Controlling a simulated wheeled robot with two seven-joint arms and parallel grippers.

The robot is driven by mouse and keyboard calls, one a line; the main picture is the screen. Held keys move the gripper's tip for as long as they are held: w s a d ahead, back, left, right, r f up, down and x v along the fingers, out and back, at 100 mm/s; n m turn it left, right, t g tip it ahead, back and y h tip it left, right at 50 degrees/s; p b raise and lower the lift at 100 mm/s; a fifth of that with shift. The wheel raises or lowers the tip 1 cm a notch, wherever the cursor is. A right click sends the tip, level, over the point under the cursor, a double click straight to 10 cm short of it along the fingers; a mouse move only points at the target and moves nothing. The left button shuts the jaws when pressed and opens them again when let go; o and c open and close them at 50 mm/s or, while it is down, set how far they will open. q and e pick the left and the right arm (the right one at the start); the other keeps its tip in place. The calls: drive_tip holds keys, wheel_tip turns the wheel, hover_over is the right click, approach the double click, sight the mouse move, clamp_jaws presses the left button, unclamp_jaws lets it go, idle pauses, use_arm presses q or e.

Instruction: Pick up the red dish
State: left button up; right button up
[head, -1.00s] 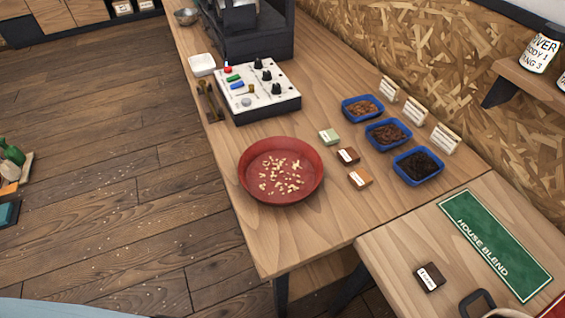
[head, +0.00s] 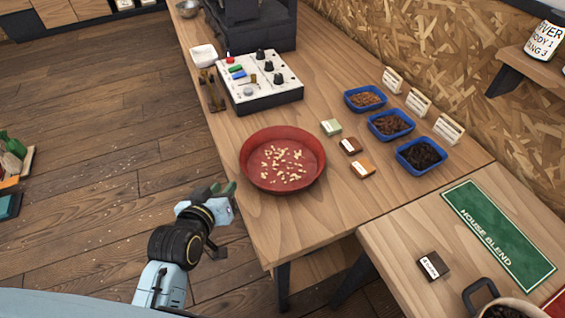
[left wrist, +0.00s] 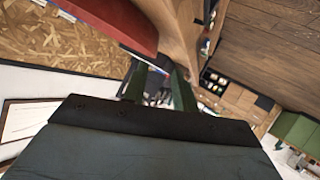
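The red dish (head: 247,172) is a round, shallow red bowl with pale bits scattered on its bottom. It stands upright on the wooden table near its front left edge. My left gripper (head: 225,187) is just left of the dish, off the table's edge and apart from the dish in the head view. In the left wrist view its two green fingers (left wrist: 160,86) are spread with nothing held between them. My right gripper is in neither view.
A control box (head: 262,98) with knobs stands behind the dish. Small labelled blocks (head: 350,146) sit close to its right, and blue trays of beans (head: 420,168) lie farther right. The table in front of the dish is bare.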

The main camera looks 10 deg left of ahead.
use_arm(q)
drive_tip(key=shift+n+t, duration=0.3)
drive_tip(key=shift+t, duration=0.2)
drive_tip(key=x, duration=0.2)
drive_tip(key=r+b+x, duration=0.1)
drive_tip(key=x, duration=0.5)
drive_tip(key=shift+w+a+r, duration=0.25)
drive_tip(key=shift+w+r, duration=0.15)
drive_tip(key=shift+w+f+b, duration=0.2)
drive_tip(key=shift+w+b, duration=0.2)
drive_tip(key=shift+w, duration=0.05)
drive_tip(key=b+x, duration=0.1)
drive_tip(key=x, duration=0.2)
drive_tip(key=shift+w+d+f, duration=0.1)
drive_tip(key=shift+w+f, duration=0.15)
drive_tip(key=shift+w, duration=0.05)
drive_tip(key=shift+w+f, duration=0.1)
drive_tip(key=shift+w, duration=0.3)
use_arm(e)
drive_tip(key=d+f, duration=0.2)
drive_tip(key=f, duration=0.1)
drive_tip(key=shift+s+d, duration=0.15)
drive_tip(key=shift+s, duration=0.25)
use_arm(q)
clamp_jaws()
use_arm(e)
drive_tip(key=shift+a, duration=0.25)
